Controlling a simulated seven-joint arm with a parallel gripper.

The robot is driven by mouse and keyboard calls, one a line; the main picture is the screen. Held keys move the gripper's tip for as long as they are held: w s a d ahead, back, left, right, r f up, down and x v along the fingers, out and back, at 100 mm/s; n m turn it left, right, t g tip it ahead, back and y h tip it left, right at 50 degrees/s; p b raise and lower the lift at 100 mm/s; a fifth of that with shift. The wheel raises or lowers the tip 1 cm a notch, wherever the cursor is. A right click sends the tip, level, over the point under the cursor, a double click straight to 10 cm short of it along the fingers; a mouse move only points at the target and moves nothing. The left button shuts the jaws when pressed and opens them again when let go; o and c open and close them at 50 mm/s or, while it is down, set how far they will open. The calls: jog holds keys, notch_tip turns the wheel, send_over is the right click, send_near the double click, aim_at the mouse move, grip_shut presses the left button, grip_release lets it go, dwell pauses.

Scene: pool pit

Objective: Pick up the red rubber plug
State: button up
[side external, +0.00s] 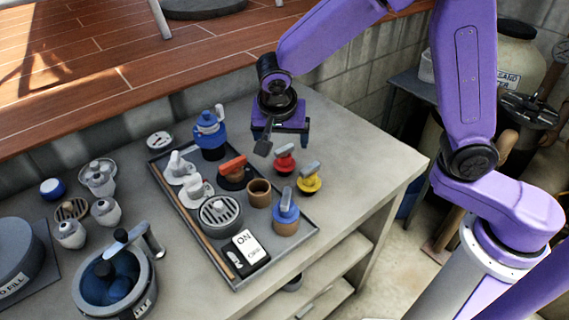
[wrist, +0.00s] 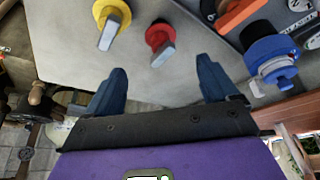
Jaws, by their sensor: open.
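The red rubber plug (side external: 284,160) has a grey upright handle and sits near the right back edge of the grey tray, beside a yellow plug (side external: 309,178). In the wrist view the red plug (wrist: 159,38) lies ahead of my fingertips, roughly centred between them, with the yellow plug (wrist: 111,18) to its left. My gripper (side external: 279,143) is above the counter behind the red plug, apart from it. Its two blue fingers (wrist: 160,80) are spread with nothing between them.
The grey tray (side external: 312,228) also holds an orange-red handled valve (side external: 232,170), a blue-collared plug (side external: 286,212), a round grate (side external: 221,212) and an ON switch sign (side external: 247,246). A blue valve (side external: 210,134) stands at its back.

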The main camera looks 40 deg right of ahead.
aim_at(284, 150)
jog(key=x, duration=1)
jog(key=shift+w+f, duration=0.1)
jog(key=shift+w, duration=0.05)
jog(key=c, duration=1.2)
jog(key=shift+o, duration=0.2)
jog(key=shift+r, duration=0.85)
jog(key=s+d+r, duration=0.4)
jog(key=s+r, duration=0.7)
jog(key=s, duration=0.2)
jog(key=shift+s+d, duration=0.15)
jog(key=shift+d, duration=0.05)
